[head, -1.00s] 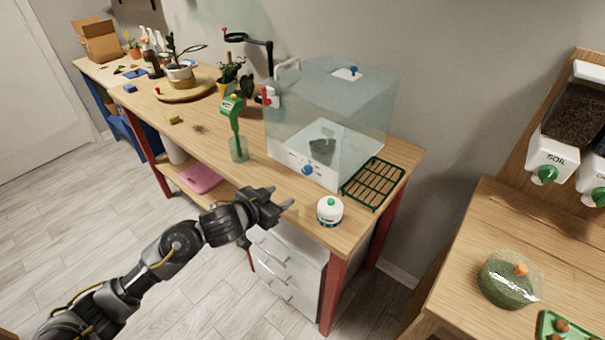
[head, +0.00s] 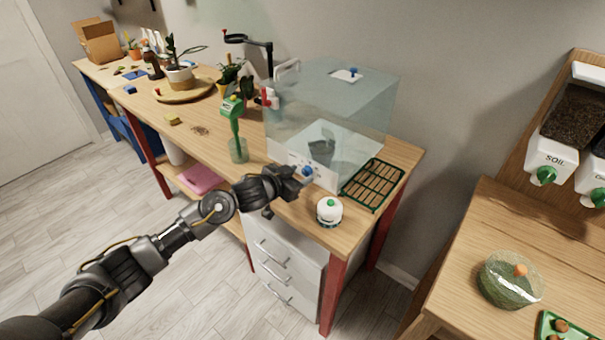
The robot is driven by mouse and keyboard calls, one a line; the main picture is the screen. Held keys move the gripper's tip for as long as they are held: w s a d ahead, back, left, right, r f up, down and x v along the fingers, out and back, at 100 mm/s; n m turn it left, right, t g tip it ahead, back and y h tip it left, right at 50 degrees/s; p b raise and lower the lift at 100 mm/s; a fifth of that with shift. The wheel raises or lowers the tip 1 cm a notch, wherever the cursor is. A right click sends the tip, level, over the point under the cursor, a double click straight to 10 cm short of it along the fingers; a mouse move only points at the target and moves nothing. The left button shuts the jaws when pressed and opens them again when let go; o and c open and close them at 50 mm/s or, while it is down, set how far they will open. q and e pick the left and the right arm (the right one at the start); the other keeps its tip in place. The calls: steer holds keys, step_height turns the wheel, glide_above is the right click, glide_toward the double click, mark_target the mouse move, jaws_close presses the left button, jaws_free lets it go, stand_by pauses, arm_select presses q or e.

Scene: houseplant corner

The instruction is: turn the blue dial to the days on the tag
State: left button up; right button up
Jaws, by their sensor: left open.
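The blue dial (head: 307,171) sits on the white front panel (head: 322,177) of a clear box (head: 355,109) on the wooden bench. My left gripper (head: 301,178) is open, with its fingertips right at the dial and partly covering it. I cannot tell whether the fingers touch it. The marks on the panel are too small to read. A red and white piece (head: 270,97) is on the box's left side; I cannot tell whether it is the tag. My right gripper is not in view.
A white round pot with a green knob (head: 329,212) stands near the bench edge, right of my gripper. A green slotted tray (head: 373,185) lies beside the box.

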arm_select(q)
steer(key=shift+x, duration=1.05)
steer(key=c, duration=1)
